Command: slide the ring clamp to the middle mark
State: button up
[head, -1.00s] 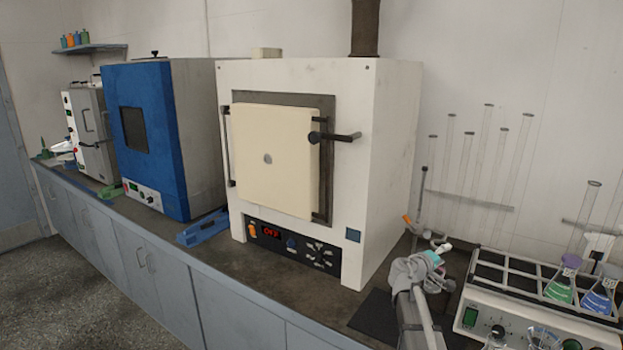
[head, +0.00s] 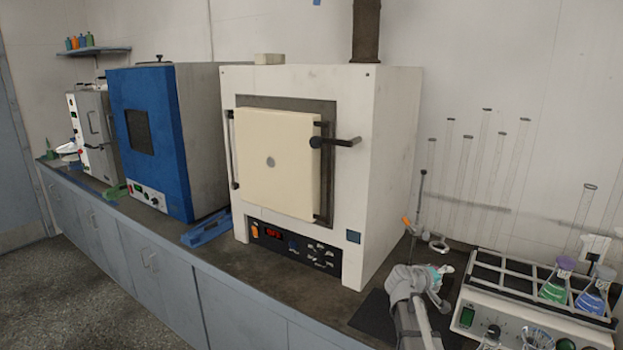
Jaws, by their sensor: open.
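A thin upright stand rod (head: 419,205) stands on the bench just right of the white furnace. A small pale ring (head: 438,246), which looks like the ring clamp's ring, sticks out to the right low on the rod. An orange part (head: 406,221) shows beside the rod. The marks on the rod are too small to make out. My gripper (head: 441,273) is in front of and below the ring, apart from it in the picture. It is open, with nothing visible in it; its fingers are small and partly hidden by my arm.
The white furnace (head: 390,170) stands close to the left of the rod. A shaker rack (head: 490,262) with coloured flasks is close to the right. Tall glass tubes (head: 480,165) stand behind. A dark mat (head: 372,315) lies beneath my arm. A blue oven (head: 150,140) stands farther left.

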jog(key=s+a+f+m+g+y+p, duration=0.1)
jog(key=s+a+f+g+y+p, duration=0.1)
jog(key=s+a+y, duration=0.4)
jog(key=s+a+f+m+g+y+p, duration=0.1)
jog(key=s+a+f+g+y+p, duration=0.2)
jog(key=s+a, duration=1.2)
jog(key=s+g+y+p, duration=0.1)
jog(key=g+y+p, duration=0.1)
jog(key=y, duration=0.1)
jog(key=shift+s+a+y+p, duration=0.15)
jog(key=shift+a+y+p, duration=0.15)
dwell(0.8)
